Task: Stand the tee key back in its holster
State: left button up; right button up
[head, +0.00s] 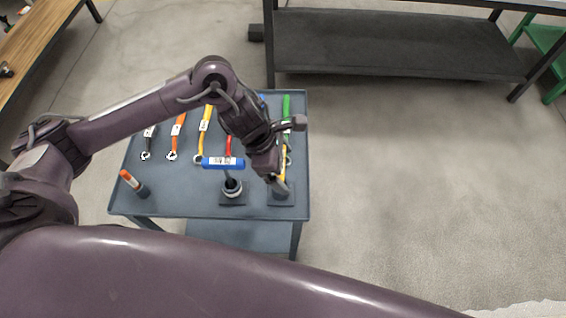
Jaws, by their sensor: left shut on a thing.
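My left gripper (276,179) reaches down over the right part of the cart and is shut on a tool with a yellow bar-like handle (283,163), mostly hidden by the gripper. This looks like a tee key. Its lower end is at a grey round part on the right dark square base (281,198); I cannot tell whether it is seated there. A blue-handled tee (223,162) stands over a ringed round fitting (232,188) on the left square base. An orange-handled tool (130,179) leans out of a small dark cup (143,191) at the cart's front left. My right gripper is not in view.
The blue-grey cart (185,202) carries a row of coloured wrenches along its back, including an orange one (178,127) and a green one (287,105). A dark shelf bench (390,45) stands behind. A wooden bench (40,35) is at the left. The floor at the right is clear.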

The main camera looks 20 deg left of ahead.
pick_arm(q)
jog(key=o, duration=1.1)
jog(key=v, duration=0.7)
jog(key=shift+r, duration=0.4)
jog(key=shift+a, duration=0.15)
